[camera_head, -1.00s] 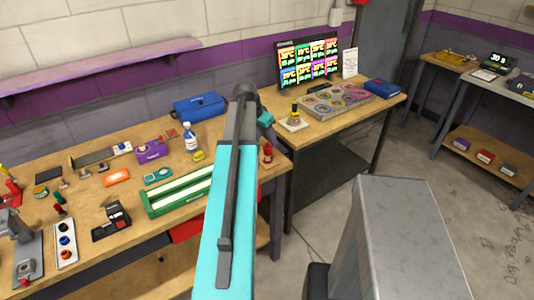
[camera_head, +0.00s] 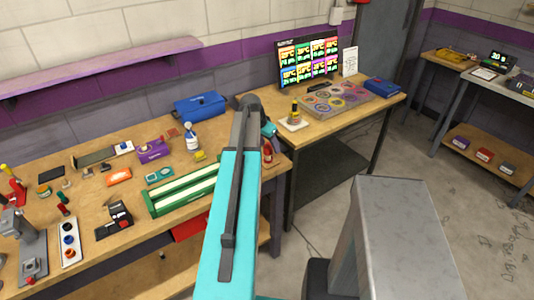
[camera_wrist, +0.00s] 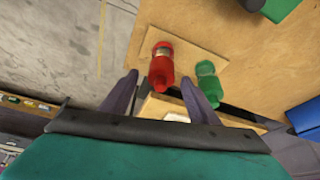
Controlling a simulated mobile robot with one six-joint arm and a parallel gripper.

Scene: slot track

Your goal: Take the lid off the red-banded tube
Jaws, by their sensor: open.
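In the wrist view a red tube (camera_wrist: 161,68) with a red cap and a pale band stands on a small wooden base (camera_wrist: 205,45). A green tube (camera_wrist: 207,82) of similar shape is beside it on the right. My gripper (camera_wrist: 159,77) is open. Its two dark fingers lie to the left and right of the red tube in the picture, and I cannot tell at what height. The join between lid and tube is too small to make out. In the head view the red tube (camera_head: 268,151) shows beside my arm at the bench's right end; the green one is hidden.
A long green tray (camera_head: 185,188) lies left of my arm on the bench, near a white bottle (camera_head: 191,137) and a blue case (camera_head: 200,106). A second table to the right holds a screen (camera_head: 308,61) and a tray of coloured rings (camera_head: 337,98).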

